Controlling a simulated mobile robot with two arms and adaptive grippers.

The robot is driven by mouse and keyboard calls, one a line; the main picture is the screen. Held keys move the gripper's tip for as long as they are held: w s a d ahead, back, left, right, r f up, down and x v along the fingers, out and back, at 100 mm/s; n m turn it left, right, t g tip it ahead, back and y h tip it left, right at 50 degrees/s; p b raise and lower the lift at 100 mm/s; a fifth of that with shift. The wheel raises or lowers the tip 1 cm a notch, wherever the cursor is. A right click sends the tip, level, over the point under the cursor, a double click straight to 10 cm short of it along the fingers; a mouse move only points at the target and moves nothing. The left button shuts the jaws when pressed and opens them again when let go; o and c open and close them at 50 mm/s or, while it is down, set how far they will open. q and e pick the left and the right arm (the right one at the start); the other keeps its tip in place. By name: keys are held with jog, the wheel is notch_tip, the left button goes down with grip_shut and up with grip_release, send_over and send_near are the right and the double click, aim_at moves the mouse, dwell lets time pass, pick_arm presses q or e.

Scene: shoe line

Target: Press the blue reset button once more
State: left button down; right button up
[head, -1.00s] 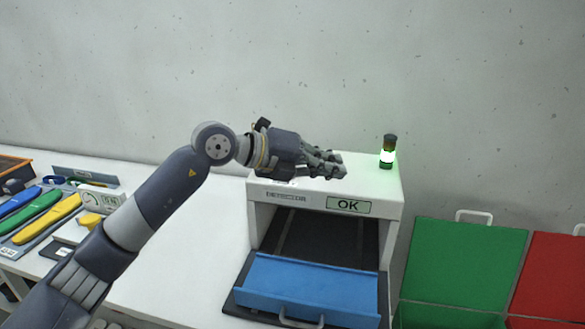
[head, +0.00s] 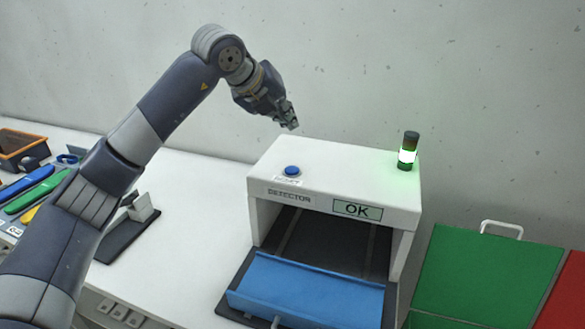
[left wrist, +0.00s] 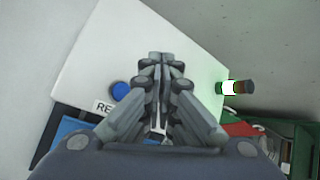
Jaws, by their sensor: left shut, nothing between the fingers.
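The blue reset button (head: 292,170) sits on the top of the white detector box (head: 330,172), near its front left corner. It also shows in the left wrist view (left wrist: 121,91), just left of the fingers. My left gripper (head: 290,124) is shut and empty. It is raised above the back left part of the box top and points down, apart from the button. The detector's screen (head: 357,210) reads OK. The lamp (head: 408,151) on the box glows green. My right gripper is not in view.
A blue tray (head: 305,290) lies at the detector's opening. Green (head: 485,275) and red (head: 570,300) bins stand to the right. Colored insoles (head: 30,190) and an orange-rimmed crate (head: 22,148) are at the left. The table left of the detector is mostly clear.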

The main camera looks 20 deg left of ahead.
pick_arm(q)
jog(key=f, duration=0.1)
jog(key=b, duration=0.6)
send_over(288, 168)
notch_tip(288, 168, down, 8)
jog(key=shift+r, duration=0.25)
jog(key=shift+f, duration=0.25)
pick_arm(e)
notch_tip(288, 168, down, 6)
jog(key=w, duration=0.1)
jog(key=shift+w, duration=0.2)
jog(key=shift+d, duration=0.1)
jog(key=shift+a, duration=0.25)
pick_arm(q)
jog(key=shift+f, duration=0.1)
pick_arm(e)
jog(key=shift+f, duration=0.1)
pick_arm(q)
jog(key=shift+f+b, duration=0.25)
jog(key=shift+b, duration=0.15)
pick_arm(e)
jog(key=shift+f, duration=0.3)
